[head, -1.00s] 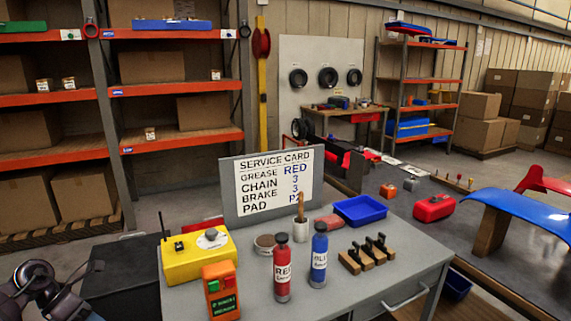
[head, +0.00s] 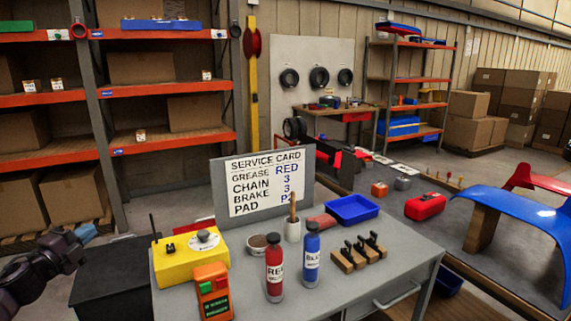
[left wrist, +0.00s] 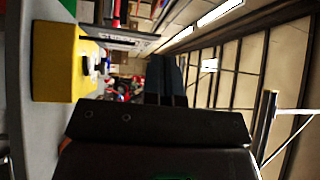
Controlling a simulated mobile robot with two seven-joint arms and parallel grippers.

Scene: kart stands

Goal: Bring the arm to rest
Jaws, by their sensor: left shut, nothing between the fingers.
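My left gripper (head: 86,233) is at the left edge of the head view, above the black case beside the bench. Its fingers are shut and hold nothing. In the left wrist view the closed dark fingers (left wrist: 166,78) point away into the room, clear of everything. The yellow control box (head: 190,257) on the bench is to the right of the gripper and apart from it; it also shows in the left wrist view (left wrist: 68,70). My right gripper is not in view.
The grey bench (head: 360,285) holds a service card (head: 262,185), a red bottle (head: 274,270), a blue bottle (head: 311,260), an orange handset (head: 212,290) and a blue tray (head: 351,209). A black case (head: 112,275) stands left of the bench. Shelves (head: 170,142) stand behind.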

